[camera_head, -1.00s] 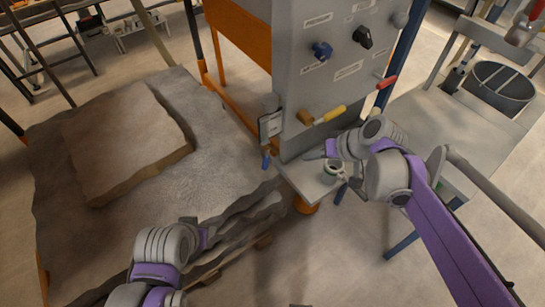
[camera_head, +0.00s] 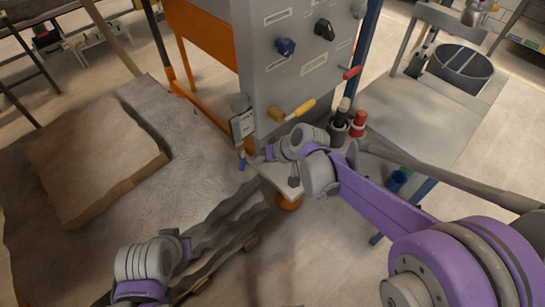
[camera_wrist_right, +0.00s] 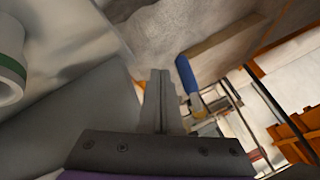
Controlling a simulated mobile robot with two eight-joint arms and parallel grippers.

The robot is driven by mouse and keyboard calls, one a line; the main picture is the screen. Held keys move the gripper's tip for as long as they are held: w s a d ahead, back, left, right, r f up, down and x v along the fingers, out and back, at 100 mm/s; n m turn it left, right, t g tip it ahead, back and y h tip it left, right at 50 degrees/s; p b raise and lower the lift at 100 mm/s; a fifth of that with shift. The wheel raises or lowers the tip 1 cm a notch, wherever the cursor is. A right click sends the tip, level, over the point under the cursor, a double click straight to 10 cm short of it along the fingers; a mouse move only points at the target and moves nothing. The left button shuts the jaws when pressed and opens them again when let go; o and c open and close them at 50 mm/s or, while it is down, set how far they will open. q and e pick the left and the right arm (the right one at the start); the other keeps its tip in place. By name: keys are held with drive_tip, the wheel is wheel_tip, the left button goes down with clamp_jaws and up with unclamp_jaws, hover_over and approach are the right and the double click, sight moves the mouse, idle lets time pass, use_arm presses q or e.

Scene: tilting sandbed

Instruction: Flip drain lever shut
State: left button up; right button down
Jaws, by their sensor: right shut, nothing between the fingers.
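A blue-handled lever (camera_head: 241,160) hangs down at the lower left corner of the grey panel cabinet, beside the sandbed (camera_head: 200,130). In the right wrist view its blue handle (camera_wrist_right: 187,75) stands just right of my fingertips, with a visible gap. My right gripper (camera_head: 261,158) is shut and empty, just right of the lever in the head view; its closed fingers show in the right wrist view (camera_wrist_right: 160,82). A yellow-handled lever (camera_head: 300,110) and a red-handled lever (camera_head: 352,72) sit on the panel. My left gripper (camera_head: 184,243) is low by the sandbed's front edge; its fingers are unclear.
The panel (camera_head: 300,85) also bears a blue knob (camera_head: 285,46) and a black knob (camera_head: 324,28). A white cup with a green band (camera_wrist_right: 9,65) is close left in the wrist view. Black and red bottles (camera_head: 358,123) stand behind my right arm. A grey table (camera_head: 425,100) lies right.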

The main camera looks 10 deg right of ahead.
drive_tip(key=shift+a+r, duration=0.15)
drive_tip(key=shift+a, duration=0.65)
